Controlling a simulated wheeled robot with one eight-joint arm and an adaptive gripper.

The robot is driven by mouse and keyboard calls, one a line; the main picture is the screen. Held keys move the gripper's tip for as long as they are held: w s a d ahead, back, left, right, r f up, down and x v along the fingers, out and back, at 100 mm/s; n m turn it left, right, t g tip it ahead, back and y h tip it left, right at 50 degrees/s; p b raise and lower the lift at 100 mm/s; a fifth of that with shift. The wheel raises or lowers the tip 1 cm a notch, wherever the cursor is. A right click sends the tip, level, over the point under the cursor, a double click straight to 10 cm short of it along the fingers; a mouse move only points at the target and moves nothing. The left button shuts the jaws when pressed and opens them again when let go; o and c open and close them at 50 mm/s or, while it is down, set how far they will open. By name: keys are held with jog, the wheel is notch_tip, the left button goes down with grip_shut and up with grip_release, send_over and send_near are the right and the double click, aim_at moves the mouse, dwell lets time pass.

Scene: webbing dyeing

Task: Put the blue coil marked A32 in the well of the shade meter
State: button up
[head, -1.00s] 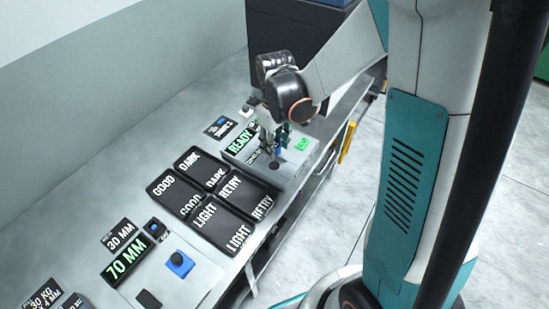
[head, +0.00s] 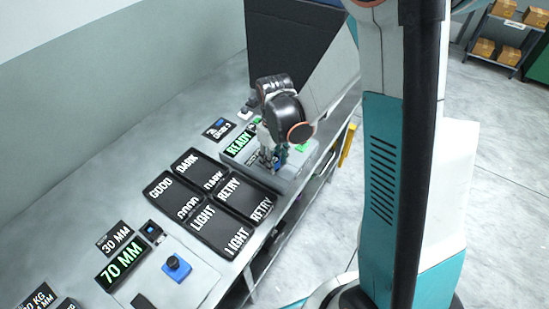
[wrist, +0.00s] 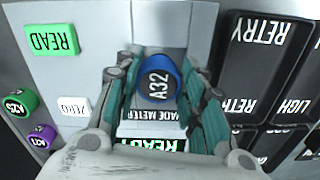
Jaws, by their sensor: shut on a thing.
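The blue coil (wrist: 158,82) faces up in the wrist view, with A32 in white on its dark top. My gripper (wrist: 157,78) is shut on it, with a finger on each side. The shade meter (wrist: 92,85) is the pale grey box beneath, with a green READ button (wrist: 52,39), a white ZERO button (wrist: 73,106) and a lit READY display (wrist: 150,144). In the head view my gripper (head: 274,158) points down over the meter (head: 293,180). The well cannot be made out clearly, and I cannot tell whether the coil touches the meter.
Black trays marked GOOD, DARK, LIGHT and RETRY (head: 207,202) lie beside the meter. A 70 MM display (head: 121,264) and a device with a blue part (head: 176,267) stand nearer. A green coil (wrist: 19,103) and a purple coil (wrist: 41,137) lie left in the wrist view.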

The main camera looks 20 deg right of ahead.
jog(key=shift+s+f+b, duration=0.1)
jog(key=shift+f+b, duration=0.3)
jog(key=o, duration=1)
jog(key=shift+f, duration=0.1)
jog(key=shift+r+p, duration=0.65)
notch_tip(320, 180, up, 12)
jog(key=p, duration=0.3)
jog(key=s+r+m+t, duration=0.5)
jog(key=s+r+t, duration=0.2)
jog(key=s+r, duration=0.6)
jog(key=shift+s, duration=0.7)
